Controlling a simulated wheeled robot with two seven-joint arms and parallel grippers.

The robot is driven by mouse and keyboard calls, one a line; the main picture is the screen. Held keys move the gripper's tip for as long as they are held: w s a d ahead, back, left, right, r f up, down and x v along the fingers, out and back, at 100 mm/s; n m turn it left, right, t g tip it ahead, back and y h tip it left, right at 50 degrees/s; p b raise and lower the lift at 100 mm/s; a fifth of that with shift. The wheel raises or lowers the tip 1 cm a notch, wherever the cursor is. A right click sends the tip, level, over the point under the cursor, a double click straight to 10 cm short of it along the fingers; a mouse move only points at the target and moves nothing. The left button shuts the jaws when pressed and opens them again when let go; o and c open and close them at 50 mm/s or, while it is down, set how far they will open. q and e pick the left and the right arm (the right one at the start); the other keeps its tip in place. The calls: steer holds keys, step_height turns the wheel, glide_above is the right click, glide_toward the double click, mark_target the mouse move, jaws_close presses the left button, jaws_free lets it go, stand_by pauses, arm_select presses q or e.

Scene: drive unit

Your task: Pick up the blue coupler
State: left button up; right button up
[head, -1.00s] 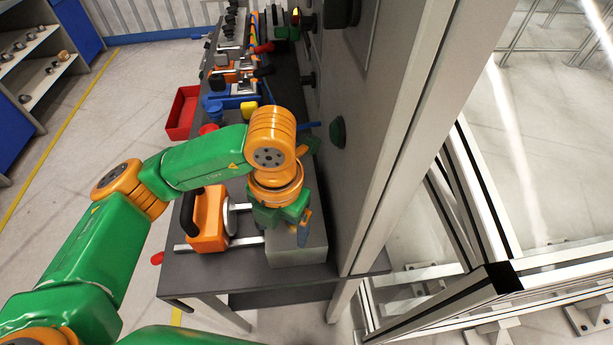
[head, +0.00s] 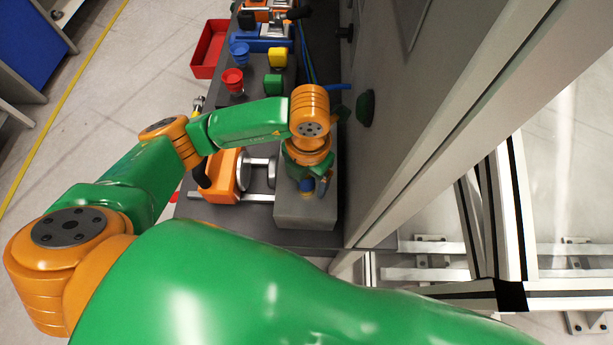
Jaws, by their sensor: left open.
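A blue cup-shaped piece (head: 240,54), which looks like a coupler, stands on the dark bench behind a similar red one (head: 233,81). My left gripper (head: 310,187) is open and points down over the grey block (head: 291,212) at the near end of the bench. A small blue part with a yellowish base (head: 306,185) shows at the fingertips. I cannot tell whether this is a coupler on the block or whether the fingers touch it. The wrist hides much of this spot. My right gripper is out of view.
An orange device with a black handle (head: 224,176) lies left of the block. Yellow (head: 277,58) and green (head: 272,84) pieces stand farther back. A grey cabinet wall (head: 390,120) rises close on the right. A red bin (head: 208,48) is beyond the bench's left edge.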

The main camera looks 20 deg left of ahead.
arm_select(q)
jaws_close()
steer(key=shift+r, duration=0.1)
